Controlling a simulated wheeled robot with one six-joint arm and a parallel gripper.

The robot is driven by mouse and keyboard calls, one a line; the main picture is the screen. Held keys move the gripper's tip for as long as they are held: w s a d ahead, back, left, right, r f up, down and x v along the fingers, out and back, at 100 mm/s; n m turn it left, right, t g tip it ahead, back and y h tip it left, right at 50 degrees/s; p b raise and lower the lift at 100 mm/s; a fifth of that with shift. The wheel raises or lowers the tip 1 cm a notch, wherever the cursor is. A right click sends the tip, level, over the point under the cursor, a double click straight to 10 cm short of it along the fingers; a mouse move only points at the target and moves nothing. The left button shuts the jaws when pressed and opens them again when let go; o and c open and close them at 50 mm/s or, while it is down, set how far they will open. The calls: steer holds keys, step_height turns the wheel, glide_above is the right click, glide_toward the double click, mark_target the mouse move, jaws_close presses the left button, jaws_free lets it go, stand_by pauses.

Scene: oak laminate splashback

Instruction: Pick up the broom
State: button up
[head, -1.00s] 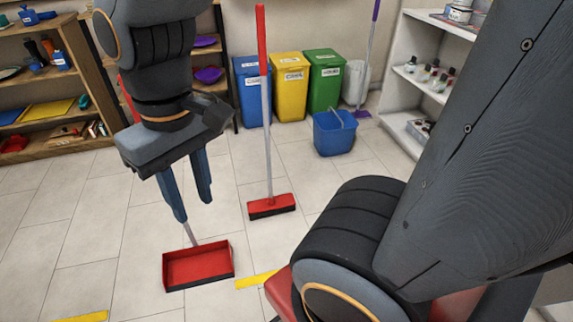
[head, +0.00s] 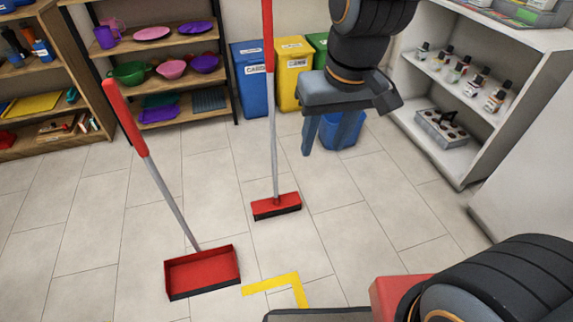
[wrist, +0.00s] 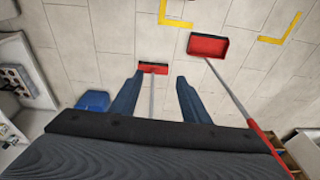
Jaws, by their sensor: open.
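The broom (head: 272,120) stands upright on the tiled floor, with a red upper handle, a grey shaft and a red head with dark bristles. My gripper (head: 326,148) is open and empty, to the right of the broom's shaft in the head view and apart from it. In the wrist view the broom's head (wrist: 153,68) and part of its shaft show between my two blue fingers (wrist: 157,75). The rest of the shaft is hidden behind my gripper's body there.
A red long-handled dustpan (head: 203,271) stands left of the broom; it also shows in the wrist view (wrist: 208,46). Blue (head: 252,85), yellow (head: 291,70) and green bins stand behind. A blue bucket (head: 343,130) is partly behind my gripper. White shelves (head: 462,110) stand right. The front floor is open.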

mark_target(269, 39)
steer(key=w+a+r+t+y+p, duration=0.1)
steer(key=w+a+t+p, duration=0.1)
steer(key=w, duration=0.8)
steer(key=w+a+r+t+y+p, duration=0.1)
steer(key=w+a+t+p, duration=0.2)
steer(key=w+t, duration=0.4)
steer(key=w+a+r+t+y+p, duration=0.1)
steer(key=w+a+t+p, duration=0.2)
steer(key=w, duration=1.2)
steer(key=shift+w+a+r+t+y, duration=0.1)
steer(key=shift+a+r+t+y, duration=0.1)
steer(key=shift+a+t, duration=0.3)
steer(key=shift+w+a+r+t+y, duration=0.1)
steer(key=shift+a+r+t, duration=0.05)
steer(key=shift+a+t, duration=0.35)
steer(key=shift+w+a+r+t, duration=0.1)
steer(key=shift+a+r+t, duration=0.1)
steer(key=shift+t, duration=0.2)
steer(key=shift+a+r+t+y+p, duration=0.1)
steer(key=shift+r+t+y+p, duration=0.3)
steer(key=shift+t+p, duration=0.5)
steer(key=shift+r+x, duration=0.2)
steer(key=shift+x, duration=3.55)
jaws_close()
steer(key=shift+r, duration=0.1)
